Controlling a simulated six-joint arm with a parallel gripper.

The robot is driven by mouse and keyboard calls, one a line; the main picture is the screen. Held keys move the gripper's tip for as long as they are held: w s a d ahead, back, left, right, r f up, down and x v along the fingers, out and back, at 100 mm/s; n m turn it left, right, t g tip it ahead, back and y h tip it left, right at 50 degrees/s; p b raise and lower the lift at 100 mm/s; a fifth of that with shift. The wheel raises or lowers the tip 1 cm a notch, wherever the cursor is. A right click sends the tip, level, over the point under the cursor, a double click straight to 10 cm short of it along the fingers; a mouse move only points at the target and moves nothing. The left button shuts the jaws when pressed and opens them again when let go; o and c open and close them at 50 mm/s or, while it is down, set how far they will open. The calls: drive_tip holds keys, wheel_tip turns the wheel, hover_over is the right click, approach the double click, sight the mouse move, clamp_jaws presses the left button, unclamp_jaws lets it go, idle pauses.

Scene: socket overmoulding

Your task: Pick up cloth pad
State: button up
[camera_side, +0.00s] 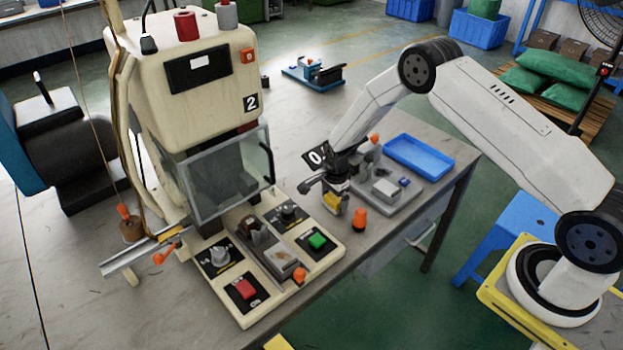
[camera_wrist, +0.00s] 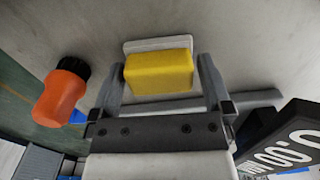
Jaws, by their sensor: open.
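The cloth pad appears to be the yellow block (camera_wrist: 158,76) with a pale layer along its far edge. In the wrist view it lies between the two grey fingers of my gripper (camera_wrist: 161,68), with a narrow gap visible on each side. In the side view the yellow pad (camera_side: 332,201) is a small patch just below my gripper (camera_side: 325,192), near the table's edge and partly hidden by it. My fingers are open and not closed on it.
An orange bottle with a black part (camera_side: 360,219) stands close by; it also shows left of the fingers in the wrist view (camera_wrist: 60,97). A grey fixture (camera_side: 385,190) and blue tray (camera_side: 419,156) are behind. The cream machine (camera_side: 195,95) with its control panel stands left.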

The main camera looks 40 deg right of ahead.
drive_tip(key=c, duration=0.9)
drive_tip(key=shift+r, duration=0.1)
drive_tip(key=shift+r, duration=0.7)
drive_tip(key=s+r, duration=0.3)
drive_tip(key=s, duration=0.1)
drive_tip(key=s+r, duration=0.4)
drive_tip(key=s, duration=0.1)
drive_tip(key=s+a+r, duration=0.1)
drive_tip(key=s+r, duration=0.3)
drive_tip(key=s, duration=0.1)
drive_tip(key=shift+r, duration=0.2)
